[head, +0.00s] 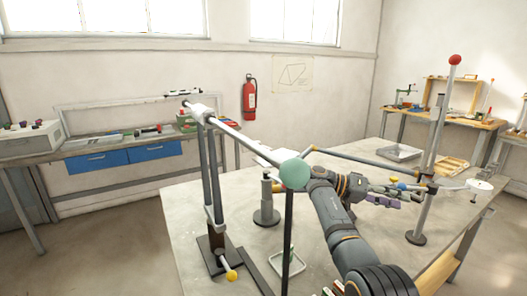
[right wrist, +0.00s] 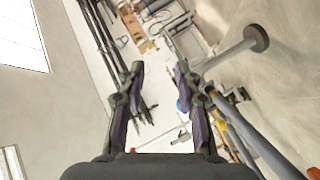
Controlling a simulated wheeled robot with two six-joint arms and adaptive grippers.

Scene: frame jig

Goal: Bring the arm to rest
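My right gripper (head: 405,193) is over the right part of the jig table, with its fingers pointing right, close to the tall post (head: 434,145) with a red ball on top. In the right wrist view the gripper (right wrist: 159,76) is open, with two purple-padded fingers apart and nothing held between them. The frame jig has a long grey bar (head: 240,136) resting across a left stand (head: 213,180) and reaching a green ball (head: 295,174). A second thin bar (head: 367,162) runs behind my wrist. My left gripper is not in view.
The pale table (head: 190,205) holds the jig, a short grey stand (head: 267,205), a small tray (head: 287,263) and a yellow ball (head: 231,276). A white disc (head: 479,186) is right of the tall post. A side bench (head: 90,155) and a fire extinguisher (head: 249,97) are behind.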

